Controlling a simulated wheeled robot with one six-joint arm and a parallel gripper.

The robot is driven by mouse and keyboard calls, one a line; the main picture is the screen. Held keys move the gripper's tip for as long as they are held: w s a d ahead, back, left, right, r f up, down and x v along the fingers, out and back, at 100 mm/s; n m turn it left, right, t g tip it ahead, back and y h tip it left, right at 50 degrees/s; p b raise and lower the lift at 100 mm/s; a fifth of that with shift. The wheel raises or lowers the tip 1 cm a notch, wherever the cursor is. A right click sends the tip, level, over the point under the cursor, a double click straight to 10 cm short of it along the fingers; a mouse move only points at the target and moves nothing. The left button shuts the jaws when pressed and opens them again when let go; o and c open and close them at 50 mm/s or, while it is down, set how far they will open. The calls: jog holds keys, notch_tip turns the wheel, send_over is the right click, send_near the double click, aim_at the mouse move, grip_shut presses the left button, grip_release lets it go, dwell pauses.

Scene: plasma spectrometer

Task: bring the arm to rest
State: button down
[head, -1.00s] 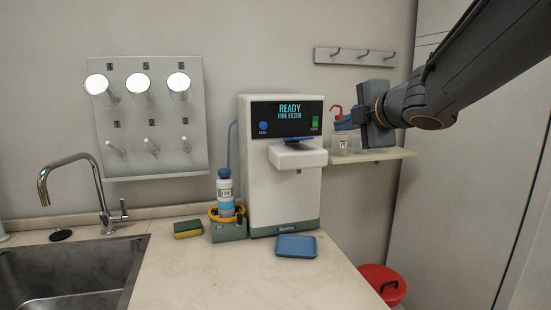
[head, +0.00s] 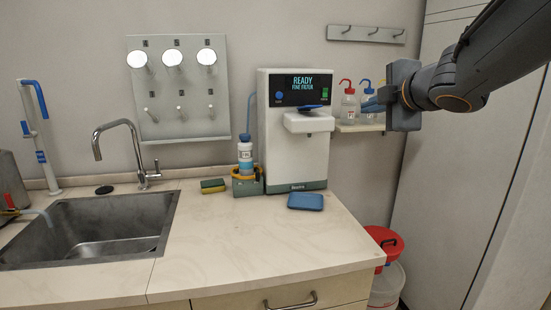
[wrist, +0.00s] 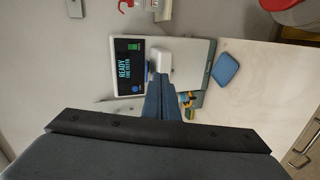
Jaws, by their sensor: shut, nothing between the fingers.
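My gripper (head: 372,104) is at the upper right of the head view, in front of the wall shelf and to the right of the spectrometer. Its blue fingers are shut with nothing between them. In the wrist view the shut fingers (wrist: 160,100) point toward the white spectrometer (wrist: 182,58) and are apart from it as far as I can tell. The spectrometer (head: 293,155) stands upright on the counter, and its screen reads READY, FINE FILTER. My dark arm reaches in from the upper right corner.
A shelf (head: 352,128) with wash bottles (head: 348,104) is behind my gripper. A sink (head: 90,230) is at left, a red-lidded bin (head: 384,240) at right.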

jog(key=s+d+f+m+g+h, duration=0.1)
jog(key=s+f+m+g+h, duration=0.15)
jog(key=f+m, duration=0.55)
jog(key=s+d+f+m+g+h, duration=0.1)
jog(key=s+d+f+m+g, duration=0.2)
jog(key=f, duration=1)
jog(key=s+a+f+m+g, duration=0.3)
jog(key=s+f+m+g, duration=0.1)
jog(key=s+f, duration=0.3)
jog(key=s+a+f+m+g+y, duration=0.1)
jog(key=s+a+f+m+g, duration=0.2)
jog(key=s+f, duration=0.4)
jog(key=s+g, duration=0.1)
jog(key=s, duration=0.3)
jog(key=shift+s+a+m, duration=0.15)
jog(key=shift+a+m, duration=0.25)
